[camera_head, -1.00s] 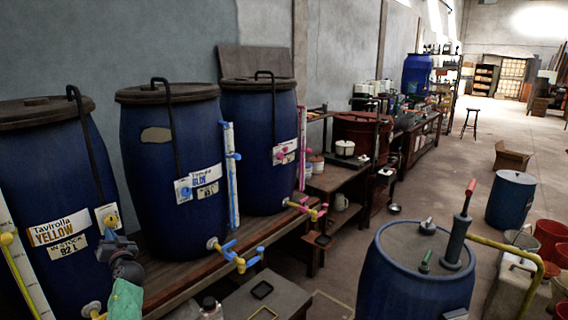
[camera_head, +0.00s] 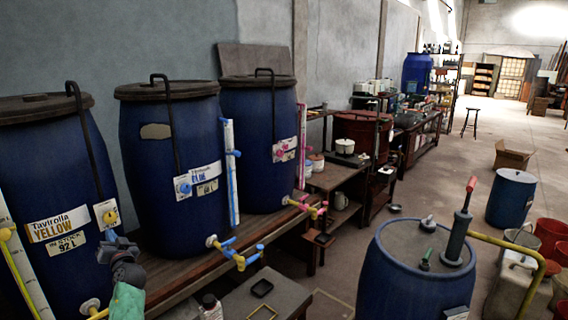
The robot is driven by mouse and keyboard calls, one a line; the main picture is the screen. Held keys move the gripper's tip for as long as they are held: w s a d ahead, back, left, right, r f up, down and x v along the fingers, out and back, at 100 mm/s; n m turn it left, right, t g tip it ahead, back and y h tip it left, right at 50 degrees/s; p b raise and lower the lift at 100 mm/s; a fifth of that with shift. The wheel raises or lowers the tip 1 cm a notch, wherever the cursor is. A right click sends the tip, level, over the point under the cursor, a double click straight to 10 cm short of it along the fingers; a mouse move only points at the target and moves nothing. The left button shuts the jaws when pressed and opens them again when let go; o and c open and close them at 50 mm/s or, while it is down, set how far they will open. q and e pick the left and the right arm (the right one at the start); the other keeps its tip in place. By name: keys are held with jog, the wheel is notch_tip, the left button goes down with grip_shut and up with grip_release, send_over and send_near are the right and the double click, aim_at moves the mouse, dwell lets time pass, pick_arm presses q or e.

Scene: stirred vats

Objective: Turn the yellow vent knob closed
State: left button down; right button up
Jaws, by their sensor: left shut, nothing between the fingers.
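The yellow vent knob (camera_head: 110,217) is a small round yellow piece on a white plate on the front of the left blue vat (camera_head: 65,170), labelled YELLOW. The knob shows clear of my gripper. My left gripper (camera_head: 119,240) is just below and slightly right of the knob in the picture. It is shut with nothing in it, and I see a small gap between it and the knob. How far it stands from the vat in depth I cannot tell. My right gripper is out of view.
Two more blue vats with blue knob (camera_head: 185,188) and pink knob (camera_head: 280,153) stand to the right on the wooden bench (camera_head: 200,268). Taps, including a blue-yellow one (camera_head: 238,255), stick out in front. A blue drum (camera_head: 418,275) with a pump stands at front right.

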pick_arm(q)
jog(key=v, duration=0.4)
jog(key=shift+w+d+r, duration=0.1)
jog(key=shift+d+r, duration=0.1)
jog(key=shift+r, duration=0.25)
